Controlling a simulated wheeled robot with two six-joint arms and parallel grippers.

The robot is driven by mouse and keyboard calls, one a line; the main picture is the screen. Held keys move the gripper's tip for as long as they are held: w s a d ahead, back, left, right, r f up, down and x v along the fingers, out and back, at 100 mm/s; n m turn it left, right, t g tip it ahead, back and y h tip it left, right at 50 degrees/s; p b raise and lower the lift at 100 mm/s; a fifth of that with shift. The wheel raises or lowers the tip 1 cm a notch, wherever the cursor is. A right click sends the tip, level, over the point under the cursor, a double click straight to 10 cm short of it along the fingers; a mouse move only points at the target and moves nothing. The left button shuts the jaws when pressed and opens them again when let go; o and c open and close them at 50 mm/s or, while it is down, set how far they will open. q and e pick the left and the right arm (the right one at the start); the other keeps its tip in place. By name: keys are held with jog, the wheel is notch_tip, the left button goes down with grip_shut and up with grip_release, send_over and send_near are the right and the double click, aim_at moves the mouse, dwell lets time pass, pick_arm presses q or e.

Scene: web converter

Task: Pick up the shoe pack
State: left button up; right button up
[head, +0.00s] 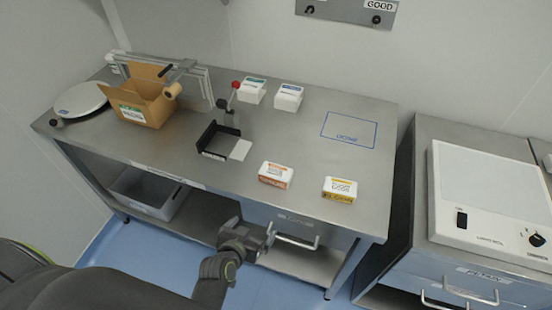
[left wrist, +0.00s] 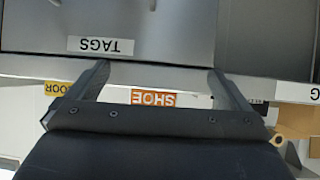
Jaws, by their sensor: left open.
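The shoe pack (head: 276,174) is a small white block with an orange label, standing on the steel table near its front edge in the head view. In the left wrist view its orange SHOE label (left wrist: 153,98) shows beyond the table edge, partly hidden by my gripper body. My left gripper (head: 268,237) is open and empty, in front of and below the table edge by the drawer, apart from the pack. Its two fingers (left wrist: 157,70) stand wide apart in the left wrist view. My right gripper is not in view.
A yellow-labelled pack (head: 340,190) stands right of the shoe pack. A black corner fixture (head: 214,136) is to its left. Two white packs (head: 251,90) stand behind, near a carton (head: 140,101). A drawer handle (head: 297,241) juts out beside my gripper. The blue-outlined area (head: 349,130) is empty.

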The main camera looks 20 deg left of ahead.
pick_arm(q)
notch_tip(320, 180, up, 11)
jog(key=w+t+p, duration=0.2)
jog(key=b, duration=0.7)
send_near(276, 175)
jog(key=x, duration=0.3)
jog(key=f+x, duration=0.1)
jog(key=x, duration=0.1)
jog(key=shift+a+f, duration=0.1)
jog(key=shift+a, duration=0.3)
jog(key=shift+w+f+b, duration=0.1)
jog(key=shift+w+b, duration=0.2)
jog(key=shift+w, duration=0.45)
jog(key=shift+w+d+f+b, duration=0.1)
jog(key=shift+w+f+b, duration=0.25)
jog(key=shift+b, duration=0.2)
jog(key=b+x, duration=0.3)
jog(key=shift+w+f+b, duration=0.1)
jog(key=shift+f+b, duration=0.15)
jog(key=shift+b, duration=0.05)
jog(key=shift+w+d+b, duration=0.1)
jog(key=shift+w+b, duration=0.25)
jog(key=shift+w, duration=0.05)
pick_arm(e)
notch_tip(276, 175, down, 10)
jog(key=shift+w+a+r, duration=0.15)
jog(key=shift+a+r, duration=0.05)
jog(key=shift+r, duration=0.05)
